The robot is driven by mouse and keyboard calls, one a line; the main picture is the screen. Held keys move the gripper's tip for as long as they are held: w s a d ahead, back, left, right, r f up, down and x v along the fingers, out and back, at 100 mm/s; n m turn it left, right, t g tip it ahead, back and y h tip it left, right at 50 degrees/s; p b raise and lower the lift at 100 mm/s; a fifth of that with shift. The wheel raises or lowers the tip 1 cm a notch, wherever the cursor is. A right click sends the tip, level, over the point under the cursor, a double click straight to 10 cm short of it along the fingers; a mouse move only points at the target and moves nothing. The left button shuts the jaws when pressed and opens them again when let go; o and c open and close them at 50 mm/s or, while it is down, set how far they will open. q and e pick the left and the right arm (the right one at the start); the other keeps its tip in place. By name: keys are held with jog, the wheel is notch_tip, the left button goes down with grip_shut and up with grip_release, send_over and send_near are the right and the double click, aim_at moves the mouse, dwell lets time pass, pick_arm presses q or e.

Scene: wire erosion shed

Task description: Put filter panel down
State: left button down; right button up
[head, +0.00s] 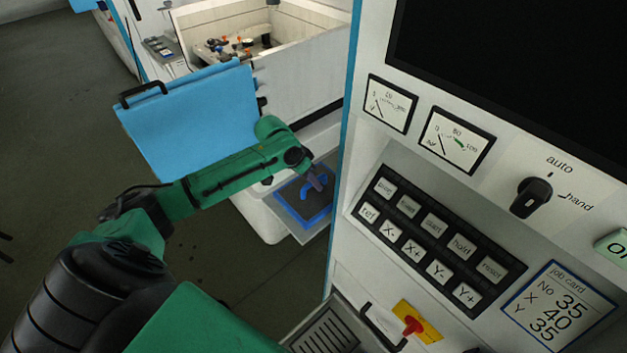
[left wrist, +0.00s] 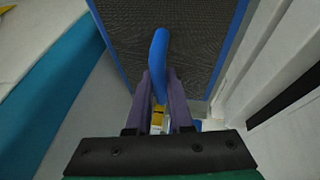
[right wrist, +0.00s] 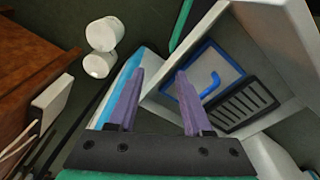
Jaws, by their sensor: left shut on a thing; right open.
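The filter panel (head: 296,208) has a blue frame, a dark mesh face and a curved blue handle. It lies at a light shelf low on the machine; I cannot tell if it rests fully on it. My left gripper (head: 317,179) is shut on the handle, seen closely in the left wrist view (left wrist: 158,88), with mesh beyond the fingers. My right gripper (right wrist: 160,92) is open and empty, apart from the panel.
A large light-blue door (head: 190,125) with a black handle stands behind my left arm. The control cabinet (head: 345,160) with keys and a knob closes off the right side. A white tank (head: 290,65) is at the back.

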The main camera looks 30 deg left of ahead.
pick_arm(q)
jog(key=c, duration=1.2)
grip_release()
jog(key=shift+w+f, duration=0.1)
jog(key=shift+f, duration=0.05)
jog(key=shift+c, duration=0.2)
jog(key=o, duration=0.4)
jog(key=b+v, duration=0.2)
jog(key=v, duration=1)
